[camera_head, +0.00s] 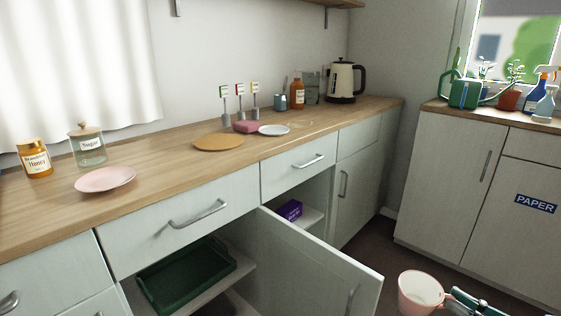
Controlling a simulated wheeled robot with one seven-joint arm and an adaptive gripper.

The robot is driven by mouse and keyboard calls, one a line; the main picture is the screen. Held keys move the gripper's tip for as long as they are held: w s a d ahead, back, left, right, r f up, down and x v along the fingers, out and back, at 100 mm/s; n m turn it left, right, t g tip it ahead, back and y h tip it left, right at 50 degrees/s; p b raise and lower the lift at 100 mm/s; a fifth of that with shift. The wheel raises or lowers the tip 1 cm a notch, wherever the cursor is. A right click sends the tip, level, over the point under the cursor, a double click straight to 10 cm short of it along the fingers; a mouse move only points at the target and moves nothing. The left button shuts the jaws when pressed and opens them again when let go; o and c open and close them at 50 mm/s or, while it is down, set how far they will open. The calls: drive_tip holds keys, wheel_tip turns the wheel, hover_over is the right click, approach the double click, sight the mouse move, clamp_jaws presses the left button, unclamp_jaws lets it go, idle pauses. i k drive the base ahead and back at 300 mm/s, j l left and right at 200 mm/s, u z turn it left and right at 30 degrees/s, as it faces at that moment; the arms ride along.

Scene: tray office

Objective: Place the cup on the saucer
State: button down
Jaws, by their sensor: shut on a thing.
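A pink cup (419,294) with a pale inside is at the bottom right, in front of the counter and above the floor. Its open top faces up, slightly tilted toward me. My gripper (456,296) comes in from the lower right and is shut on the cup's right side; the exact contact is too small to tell. A pink saucer (105,180) lies flat and empty on the wooden counter at the left, far from the cup. A smaller white saucer-like dish (274,130) lies farther back on the counter.
A cabinet door (312,268) stands open between the cup and the counter. A honey jar (35,158) and a sugar jar (88,146) stand behind the pink saucer. A round board (218,142) lies to its right, with bare counter between. A kettle (343,82) stands at the back.

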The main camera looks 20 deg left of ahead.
sight(113, 180)
drive_tip(key=k+u, duration=0.1)
drive_tip(key=u, duration=1.3)
drive_tip(key=i+l, duration=0.1)
drive_tip(key=l, duration=0.4)
drive_tip(key=i+l+u, duration=0.1)
drive_tip(key=l, duration=0.4)
drive_tip(key=i+l+u, duration=0.1)
drive_tip(key=l, duration=0.35)
drive_tip(key=i+l, duration=0.1)
drive_tip(key=l, duration=0.4)
